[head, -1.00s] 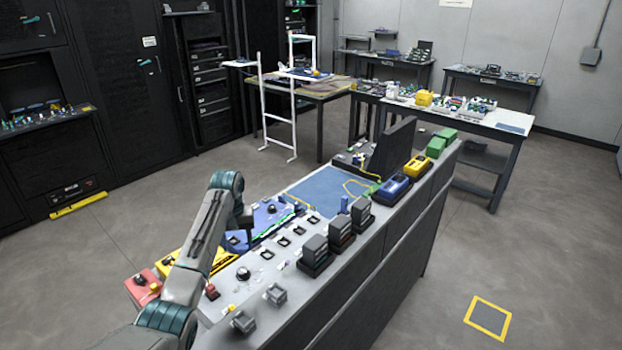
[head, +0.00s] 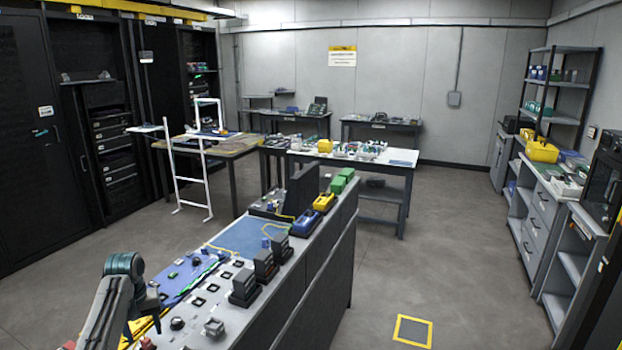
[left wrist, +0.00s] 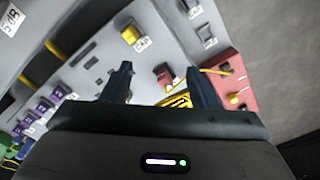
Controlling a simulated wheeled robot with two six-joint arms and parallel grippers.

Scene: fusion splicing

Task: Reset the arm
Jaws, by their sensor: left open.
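My left arm comes in at the lower left of the head view, over the near end of the grey workbench (head: 262,322). My left gripper (head: 142,312) is partly hidden by its own arm there. In the left wrist view the two dark fingers of my left gripper (left wrist: 160,88) stand wide apart with nothing between them. Below them are the bench top, a red block (left wrist: 222,75) by the right finger and a small dark red part (left wrist: 163,74). My right arm and gripper are not in view.
The bench carries a blue tray (head: 190,276), a blue mat (head: 243,238), several dark blocks (head: 244,287) and a yellow device (head: 324,202). A white frame (head: 190,175) stands behind. A shelf unit (head: 563,95) is at the right.

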